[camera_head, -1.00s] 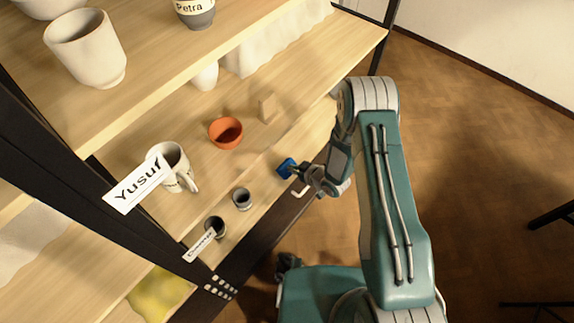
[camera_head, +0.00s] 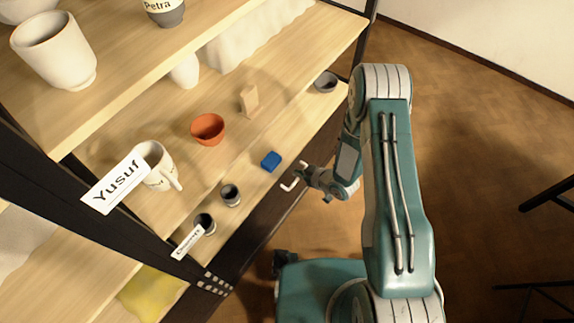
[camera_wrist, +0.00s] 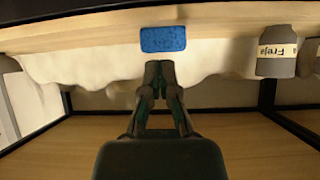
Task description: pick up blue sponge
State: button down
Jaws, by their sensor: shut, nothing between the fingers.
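The blue sponge (camera_head: 271,161) lies on the wooden middle shelf (camera_head: 222,165), near its front edge. My gripper (camera_head: 300,172) is just off the front edge, to the right of the sponge and apart from it. In the wrist view the sponge (camera_wrist: 163,39) shows whole, straight beyond the fingertips. My gripper (camera_wrist: 160,68) has its fingers shut with nothing between them.
An orange bowl (camera_head: 208,129), a tan block (camera_head: 249,100), a white mug (camera_head: 157,166) and small dark pots (camera_head: 230,195) share the shelf. The upper shelf (camera_head: 130,60) overhangs the back.

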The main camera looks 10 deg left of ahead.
jog(key=s+d, duration=0.3)
jog(key=d, duration=0.1)
send_near(272, 160)
jog(key=x, duration=0.4)
jog(key=r+x, duration=0.1)
jog(key=x, duration=0.1)
jog(key=shift+w+a+f, duration=0.2)
jog(key=shift+w+a, duration=0.15)
jog(key=shift+a, duration=0.1)
jog(key=shift+w+a+f, duration=0.1)
jog(key=shift+w+a, duration=0.1)
jog(key=shift+a, duration=0.1)
jog(key=shift+s+d+f, duration=0.1)
jog(key=shift+d+f, duration=0.05)
jog(key=shift+f, duration=0.55)
jog(key=shift+s+d+f, duration=0.15)
jog(key=shift+s+d, duration=0.9)
jog(key=shift+d, duration=0.4)
